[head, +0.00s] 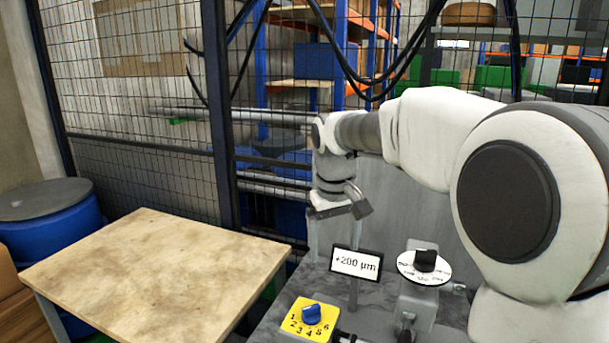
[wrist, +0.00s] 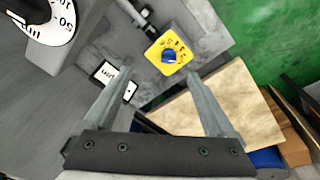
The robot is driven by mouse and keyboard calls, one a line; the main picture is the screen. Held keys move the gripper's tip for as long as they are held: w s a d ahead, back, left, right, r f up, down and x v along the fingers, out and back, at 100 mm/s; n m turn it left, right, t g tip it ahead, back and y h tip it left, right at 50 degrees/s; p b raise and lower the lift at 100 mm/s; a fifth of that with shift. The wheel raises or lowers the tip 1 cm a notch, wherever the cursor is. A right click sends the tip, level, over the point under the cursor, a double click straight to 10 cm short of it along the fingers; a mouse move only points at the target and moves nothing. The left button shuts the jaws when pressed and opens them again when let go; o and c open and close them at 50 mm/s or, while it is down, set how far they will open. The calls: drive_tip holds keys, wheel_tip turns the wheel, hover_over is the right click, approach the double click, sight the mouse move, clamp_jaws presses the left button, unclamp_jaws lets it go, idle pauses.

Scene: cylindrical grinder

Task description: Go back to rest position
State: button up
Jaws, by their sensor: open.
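My gripper (wrist: 160,76) is open, with its two grey fingers spread apart and nothing between them in the wrist view. In the head view my gripper (head: 334,242) points down above the grinder, near the "+200 µm" display (head: 356,263). The yellow selector plate (head: 296,324) with its blue knob (head: 311,314) lies below it in the head view. In the wrist view the plate (wrist: 156,56) and knob (wrist: 169,56) show beyond the fingertips. The fingers' distance from the machine is hard to tell.
A white dial (head: 411,270) with a black knob (head: 425,259) stands on the grinder near my arm. A light wooden tabletop (head: 150,270) is at the left, beside a blue barrel (head: 50,232). A wire mesh fence (head: 140,120) and hanging black cables (head: 372,84) are behind.

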drive_tip(key=s+d+r+m+t, duration=0.1)
drive_tip(key=s+d+r, duration=0.15)
drive_tip(key=s, duration=0.45)
drive_tip(key=s+d+r+m+t, duration=0.1)
drive_tip(key=s+d, duration=0.2)
drive_tip(key=s, duration=0.4)
drive_tip(key=s+d+f+t, duration=0.1)
drive_tip(key=s+f, duration=0.1)
drive_tip(key=s, duration=0.3)
drive_tip(key=s+d+f+m, duration=0.1)
drive_tip(key=s+f, duration=0.1)
drive_tip(key=s, duration=0.4)
drive_tip(key=shift+s+d+f+m+t, duration=0.15)
drive_tip(key=shift+d+f+m+t, duration=0.15)
drive_tip(key=shift+d+t, duration=0.1)
drive_tip(key=shift+r, duration=0.1)
drive_tip(key=w+a+r+n+g, duration=0.15)
drive_tip(key=w+r, duration=0.25)
drive_tip(key=w, duration=0.5)
drive_tip(key=n+g+b, duration=0.2)
drive_tip(key=n+g, duration=0.1)
drive_tip(key=g, duration=0.1)
hover_over(311, 306)
wheel_tip(311, 306, down, 12)
wheel_tip(311, 306, down, 17)
drive_tip(key=shift+r, duration=0.1)
